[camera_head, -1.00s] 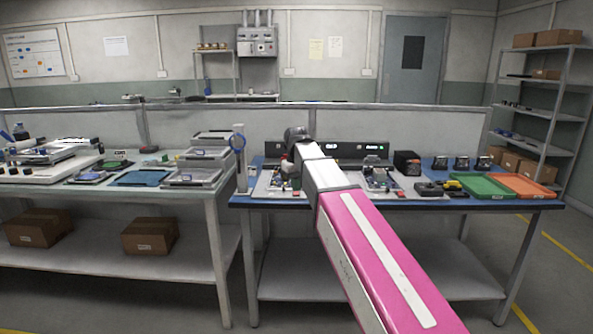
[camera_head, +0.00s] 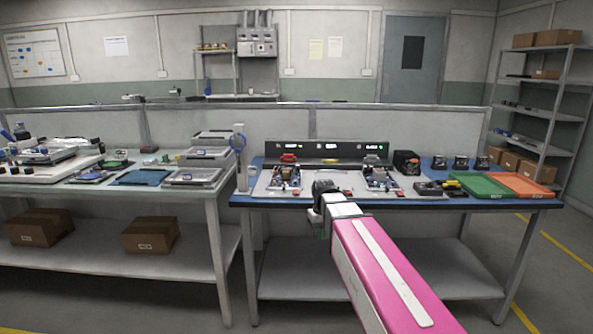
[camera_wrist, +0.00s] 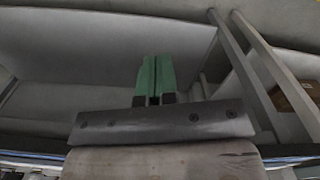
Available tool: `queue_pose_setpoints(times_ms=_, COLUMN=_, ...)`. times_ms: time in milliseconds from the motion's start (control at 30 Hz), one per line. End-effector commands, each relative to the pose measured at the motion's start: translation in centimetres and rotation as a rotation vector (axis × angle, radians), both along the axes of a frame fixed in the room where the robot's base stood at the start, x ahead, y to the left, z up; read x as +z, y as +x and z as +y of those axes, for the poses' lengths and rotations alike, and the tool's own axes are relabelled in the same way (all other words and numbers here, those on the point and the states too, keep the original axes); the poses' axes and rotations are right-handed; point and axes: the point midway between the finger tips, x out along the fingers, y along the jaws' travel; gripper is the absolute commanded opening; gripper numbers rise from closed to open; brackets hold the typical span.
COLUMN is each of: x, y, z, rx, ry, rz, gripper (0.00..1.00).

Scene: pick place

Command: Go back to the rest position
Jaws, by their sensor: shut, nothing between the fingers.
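In the wrist view my gripper (camera_wrist: 156,80) shows as two green fingers pressed together with nothing between them. Below and behind the fingers is a dark metal bar of my wrist. In the head view my gripper (camera_head: 322,226) is small and partly hidden by my wrist. It is in front of the near edge of the blue workbench (camera_head: 475,203), a little below its top. It appears clear of everything on the bench.
Two board fixtures (camera_head: 283,182) (camera_head: 382,181) stand on the bench. A green tray (camera_head: 485,187) and an orange tray (camera_head: 524,186) lie at its right end. A second table (camera_head: 75,196) stands to the left. The floor between is open.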

Motion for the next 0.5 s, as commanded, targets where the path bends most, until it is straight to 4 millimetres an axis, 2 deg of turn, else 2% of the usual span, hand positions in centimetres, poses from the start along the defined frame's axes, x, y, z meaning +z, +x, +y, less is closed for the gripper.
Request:
queue_pose_setpoints(times_ms=33, x=-1.8, y=-1.5, z=-1.1, rx=-0.024, ry=0.000, rz=0.004, gripper=0.00)
queue_pose_setpoints(times_ms=200, x=-6.7, y=-4.9, z=-4.2, rx=-0.104, ry=-0.001, rz=0.003, gripper=0.00)
queue_pose_setpoints(times_ms=400, x=-11.7, y=-9.2, z=-7.3, rx=-0.193, ry=0.000, rz=0.001, gripper=0.00)
queue_pose_setpoints(times_ms=500, x=-13.5, y=-11.0, z=-8.5, rx=-0.231, ry=0.001, rz=-0.001, gripper=0.00)
